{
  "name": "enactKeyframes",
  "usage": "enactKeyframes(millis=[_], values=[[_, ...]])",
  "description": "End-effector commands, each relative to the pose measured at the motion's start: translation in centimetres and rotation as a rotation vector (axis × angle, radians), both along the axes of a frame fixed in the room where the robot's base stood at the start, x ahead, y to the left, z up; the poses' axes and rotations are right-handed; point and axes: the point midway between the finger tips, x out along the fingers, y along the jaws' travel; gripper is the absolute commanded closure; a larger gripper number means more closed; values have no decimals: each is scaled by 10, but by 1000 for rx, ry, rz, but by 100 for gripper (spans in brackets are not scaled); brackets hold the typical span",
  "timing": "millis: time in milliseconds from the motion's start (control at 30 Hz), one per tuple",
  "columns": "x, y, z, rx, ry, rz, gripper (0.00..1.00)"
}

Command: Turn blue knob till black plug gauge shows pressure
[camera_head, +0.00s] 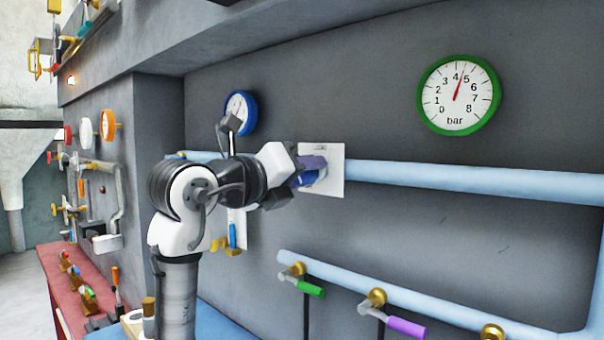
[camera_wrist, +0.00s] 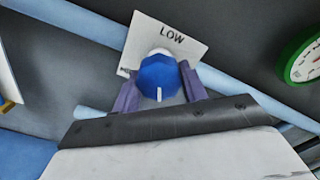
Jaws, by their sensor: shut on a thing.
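The blue knob (camera_wrist: 160,77) sits in front of a white plate (camera_wrist: 143,40) marked LOW on the grey wall. My gripper (camera_wrist: 158,84) is shut on the knob, with a purple finger on each side of it. A white mark on the knob points down in the wrist view. In the head view the knob (camera_head: 313,178) is partly hidden by my gripper (camera_head: 308,172). I cannot make out a gauge with a black plug. A green-rimmed gauge (camera_head: 459,95), marked bar, has its red needle between 4 and 5.
A blue-rimmed gauge (camera_head: 240,113) is partly hidden behind my arm. A light blue pipe (camera_head: 470,182) runs right of the plate. Below are a green-handled valve (camera_head: 310,289) and a purple-handled valve (camera_head: 405,327). A red bench (camera_head: 60,285) with small items stands left.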

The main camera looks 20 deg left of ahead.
Motion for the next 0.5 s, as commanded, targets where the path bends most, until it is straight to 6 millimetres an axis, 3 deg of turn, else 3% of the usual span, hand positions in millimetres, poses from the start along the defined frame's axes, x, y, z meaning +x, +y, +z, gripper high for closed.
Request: enactKeyframes(millis=[33, 67, 200, 500], values=[[0, 0, -1, 1, 3, 0, 80], [0, 0, -1, 0, 4, 0, 55], [0, 0, -1, 0, 2, 0, 36], [-1, 0, 0, 0, 2, 0, 35]])
